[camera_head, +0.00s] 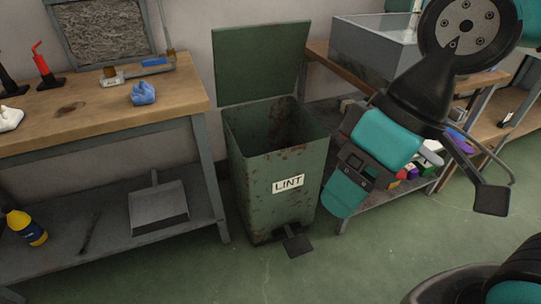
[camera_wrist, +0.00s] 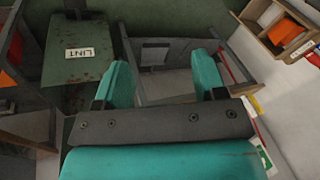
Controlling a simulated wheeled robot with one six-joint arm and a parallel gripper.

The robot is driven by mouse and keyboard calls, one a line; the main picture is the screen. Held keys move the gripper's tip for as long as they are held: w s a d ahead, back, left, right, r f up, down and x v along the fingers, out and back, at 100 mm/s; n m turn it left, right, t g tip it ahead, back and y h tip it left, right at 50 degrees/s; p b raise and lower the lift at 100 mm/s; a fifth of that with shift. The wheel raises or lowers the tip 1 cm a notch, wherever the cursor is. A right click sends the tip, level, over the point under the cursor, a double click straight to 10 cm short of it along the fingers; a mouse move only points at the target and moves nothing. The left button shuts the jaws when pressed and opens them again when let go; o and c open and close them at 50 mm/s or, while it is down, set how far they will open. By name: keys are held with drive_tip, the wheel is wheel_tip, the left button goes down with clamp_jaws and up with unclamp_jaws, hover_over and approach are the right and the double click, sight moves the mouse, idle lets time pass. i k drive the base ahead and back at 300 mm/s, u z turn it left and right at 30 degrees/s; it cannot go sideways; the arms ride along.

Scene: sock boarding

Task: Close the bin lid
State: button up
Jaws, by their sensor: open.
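The bin (camera_head: 255,205) is a rusty green box with a LINT label (camera_head: 288,184), standing on the floor between two benches. Its lid (camera_head: 262,65) is open and stands upright behind the opening, near the wall. The dark interior shows. A foot pedal (camera_head: 297,244) juts out at the bin's lower front. My gripper (camera_head: 340,205) is to the right of the bin in the picture, apart from the lid and pointing downward. In the wrist view its two teal fingers (camera_wrist: 162,65) are spread with nothing between them. The bin's labelled side (camera_wrist: 85,70) is at the upper left there.
A wooden bench (camera_head: 100,112) is left of the bin, with a blue cloth (camera_head: 143,93) on top and a dustpan (camera_head: 158,207) on its lower shelf. A grey basin (camera_head: 375,48) stands on the right bench. The green floor (camera_head: 200,275) in front is clear.

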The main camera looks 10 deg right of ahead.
sight(258, 62)
drive_tip(key=u, duration=0.5)
drive_tip(key=i, duration=0.9)
drive_tip(key=z, duration=0.1)
